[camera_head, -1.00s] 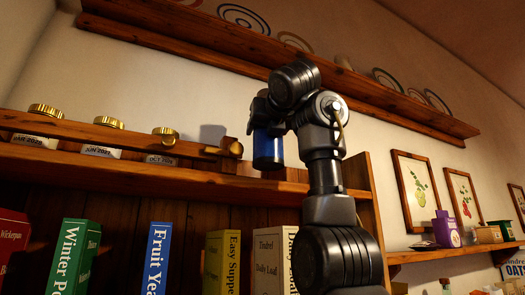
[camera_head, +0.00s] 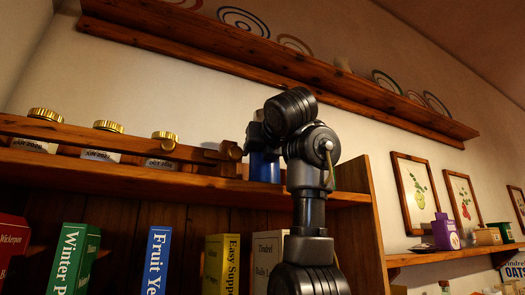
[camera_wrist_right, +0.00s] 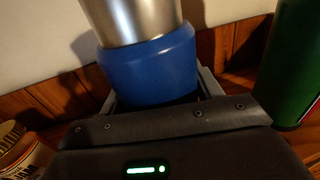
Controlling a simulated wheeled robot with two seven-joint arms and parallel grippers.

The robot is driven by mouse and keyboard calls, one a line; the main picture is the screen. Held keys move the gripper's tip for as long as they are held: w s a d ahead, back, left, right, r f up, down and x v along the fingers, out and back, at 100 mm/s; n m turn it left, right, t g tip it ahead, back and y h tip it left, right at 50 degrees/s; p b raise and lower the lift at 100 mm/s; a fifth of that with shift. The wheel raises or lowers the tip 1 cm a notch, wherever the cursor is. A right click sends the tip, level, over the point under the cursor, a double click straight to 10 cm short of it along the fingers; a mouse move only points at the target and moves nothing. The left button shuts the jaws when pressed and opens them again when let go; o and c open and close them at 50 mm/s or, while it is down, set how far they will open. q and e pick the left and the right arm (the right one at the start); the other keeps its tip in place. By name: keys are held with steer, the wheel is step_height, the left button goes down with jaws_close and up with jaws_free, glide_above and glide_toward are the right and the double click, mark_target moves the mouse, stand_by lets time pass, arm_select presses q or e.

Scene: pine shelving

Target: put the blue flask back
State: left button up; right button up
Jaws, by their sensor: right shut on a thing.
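The blue flask (camera_head: 265,166) is at the right end of the upper wooden shelf in the head view, beside the end of the front rail. In the right wrist view the flask (camera_wrist_right: 150,68) shows a blue body and a silver metal part. My right gripper (camera_wrist_right: 155,92) is shut on its blue body. In the head view my right gripper (camera_head: 258,136) is mostly hidden by its own wrist. The flask's base is near the shelf surface; I cannot tell whether it touches. My left gripper is not in view.
Several gold-lidded jars (camera_head: 108,126) stand behind the front rail (camera_head: 120,141), left of the flask. In the right wrist view a green object (camera_wrist_right: 292,65) stands close on the right and a labelled jar (camera_wrist_right: 18,152) on the left. Boxes (camera_head: 157,260) fill the shelf below.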

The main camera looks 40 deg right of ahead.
steer(key=o, duration=0.9)
steer(key=shift+f, duration=0.15)
steer(key=o, duration=0.4)
steer(key=shift+o, duration=0.2)
steer(key=b+v, duration=0.3)
steer(key=shift+s+a+f, duration=0.15)
steer(key=shift+s, duration=0.25)
steer(key=b+v, duration=0.3)
steer(key=v, duration=0.5)
steer(key=shift+r+b, duration=0.3)
steer(key=shift+r, duration=0.1)
steer(key=shift+s+a, duration=0.1)
